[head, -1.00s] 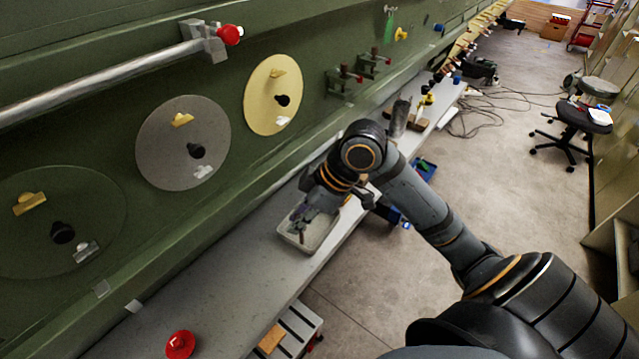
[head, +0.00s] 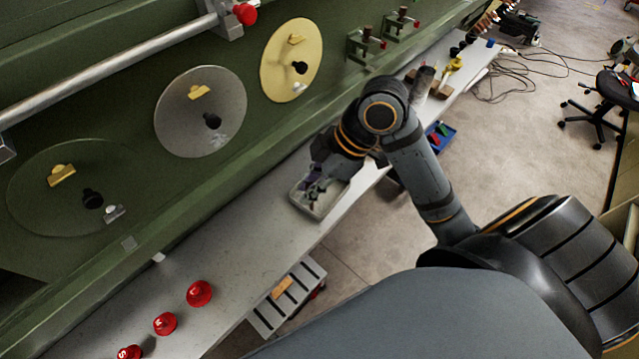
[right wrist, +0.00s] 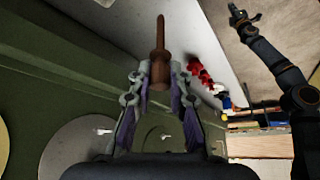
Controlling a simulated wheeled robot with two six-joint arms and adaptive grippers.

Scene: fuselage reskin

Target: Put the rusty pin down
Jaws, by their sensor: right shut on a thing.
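The rusty pin (right wrist: 158,52) is a brown, rust-coloured rod with a thicker lower part. In the right wrist view it stands between the fingers of my right gripper (right wrist: 158,80), which is shut on it. In the head view my right gripper (head: 318,180) points down at a small pale grey tray (head: 318,212) on the long bench. Fingers and dark items overlap there, so I cannot tell the pin apart or whether it touches the tray. A dark arm at the right of the right wrist view seems to be my left one; its gripper (right wrist: 240,18) is too small to read.
The green fuselage wall (head: 120,130) with round discs runs along the left of the bench (head: 235,235). Red knobs (head: 198,293) stand on the near bench. A blue bin (head: 440,135) lies beyond my right forearm. Bench between tray and knobs is clear.

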